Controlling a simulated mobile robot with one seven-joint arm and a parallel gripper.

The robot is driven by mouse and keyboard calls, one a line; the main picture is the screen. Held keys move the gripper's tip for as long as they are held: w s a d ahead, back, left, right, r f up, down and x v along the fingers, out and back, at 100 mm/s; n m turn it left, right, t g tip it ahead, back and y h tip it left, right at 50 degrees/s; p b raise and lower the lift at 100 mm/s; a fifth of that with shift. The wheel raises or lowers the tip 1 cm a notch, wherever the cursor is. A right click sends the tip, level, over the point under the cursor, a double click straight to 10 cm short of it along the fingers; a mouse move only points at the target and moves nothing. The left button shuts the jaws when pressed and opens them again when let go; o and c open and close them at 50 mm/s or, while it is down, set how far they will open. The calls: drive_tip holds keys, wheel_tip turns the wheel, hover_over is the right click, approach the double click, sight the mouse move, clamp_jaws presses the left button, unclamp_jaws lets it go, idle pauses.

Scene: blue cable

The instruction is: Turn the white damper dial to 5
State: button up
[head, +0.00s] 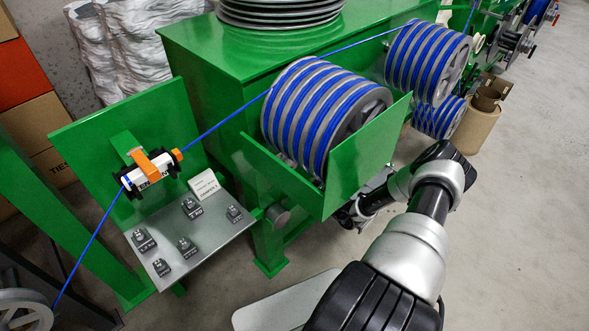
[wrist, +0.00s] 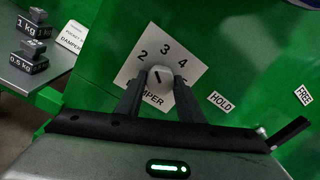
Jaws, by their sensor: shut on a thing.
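The white damper dial (wrist: 160,77) is in the middle of the wrist view, on a white plate (wrist: 196,75) fixed to a green panel. The numbers 2, 3 and 4 show on the plate's upper part; other numbers are hidden behind the fingers. A short dark mark on the dial slants to the upper left, seemingly toward between 2 and 3. My gripper (wrist: 158,82) is shut on the dial, one dark finger on each side. In the head view my arm reaches behind the green guard, which hides the dial and fingertips.
HOLD (wrist: 221,101) and FREE (wrist: 303,95) labels are right of the plate. A metal shelf (head: 215,228) with several small weights and a white card (head: 205,185) stands left. The blue cable (head: 228,118) runs to striped drums (head: 322,110). Floor at right is clear.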

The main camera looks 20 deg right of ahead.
drive_tip(key=m+b, duration=0.4)
drive_tip(key=m, duration=1.5)
drive_tip(key=shift+g, duration=0.3)
drive_tip(key=shift+m, duration=0.4)
drive_tip(key=o, duration=1.1)
drive_tip(key=shift+c, duration=0.2)
drive_tip(key=p+v, duration=0.1)
drive_tip(key=v, duration=1.6)
drive_tip(key=shift+s+d, duration=0.15)
drive_tip(key=shift+d, duration=0.1)
